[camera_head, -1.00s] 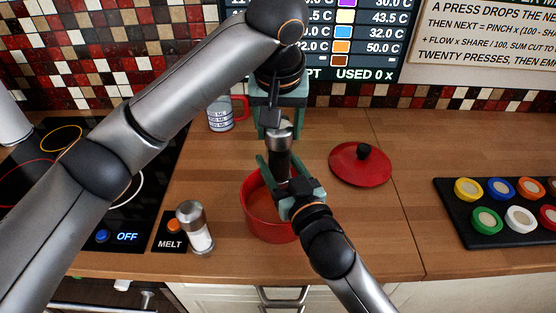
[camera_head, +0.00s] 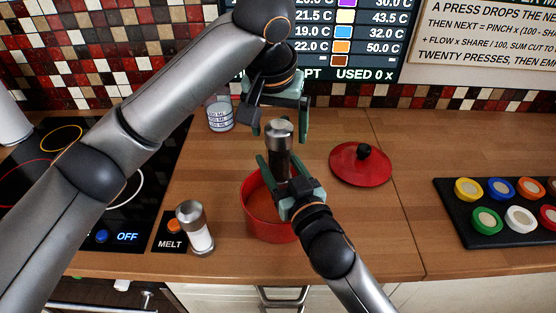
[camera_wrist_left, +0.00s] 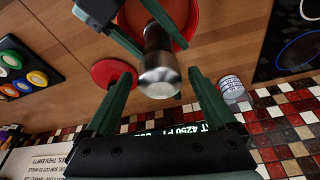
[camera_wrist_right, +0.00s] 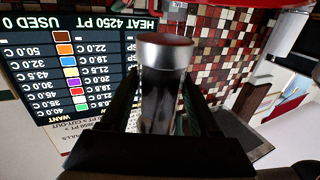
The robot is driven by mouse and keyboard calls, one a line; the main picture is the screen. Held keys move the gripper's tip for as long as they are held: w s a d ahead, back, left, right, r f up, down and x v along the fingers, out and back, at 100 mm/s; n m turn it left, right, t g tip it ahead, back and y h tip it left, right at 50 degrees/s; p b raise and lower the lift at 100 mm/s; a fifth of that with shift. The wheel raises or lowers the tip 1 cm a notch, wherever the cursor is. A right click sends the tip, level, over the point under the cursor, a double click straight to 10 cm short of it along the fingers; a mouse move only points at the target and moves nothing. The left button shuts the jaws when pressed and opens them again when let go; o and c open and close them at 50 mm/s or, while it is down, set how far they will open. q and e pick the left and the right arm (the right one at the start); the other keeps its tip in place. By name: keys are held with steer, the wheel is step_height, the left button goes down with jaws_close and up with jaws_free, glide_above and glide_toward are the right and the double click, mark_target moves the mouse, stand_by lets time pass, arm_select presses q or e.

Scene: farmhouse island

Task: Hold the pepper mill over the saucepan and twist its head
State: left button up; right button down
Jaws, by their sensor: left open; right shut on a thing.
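The pepper mill (camera_head: 279,146), dark with a silver head, is upright over the red saucepan (camera_head: 258,222). My right gripper (camera_head: 280,178) is shut on the mill's body; the mill also shows close up in the right wrist view (camera_wrist_right: 162,85). My left gripper (camera_head: 279,130) is open just above and behind the mill's head, apart from it. In the left wrist view the silver head (camera_wrist_left: 159,78) appears beyond the open fingers (camera_wrist_left: 165,95). The mill's lower end is hidden by the right gripper.
A red lid (camera_head: 360,165) lies right of the saucepan. A salt-like shaker (camera_head: 195,228) stands left, beside the MELT button (camera_head: 174,227). A measuring cup (camera_head: 220,115) stands behind. A black tray (camera_head: 480,238) of coloured pots is at right. The hob (camera_head: 110,215) is at left.

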arm_select(q)
steer(key=shift+r, duration=4)
steer(key=shift+w+f, duration=0.1)
arm_select(e)
steer(key=shift+r, duration=0.1)
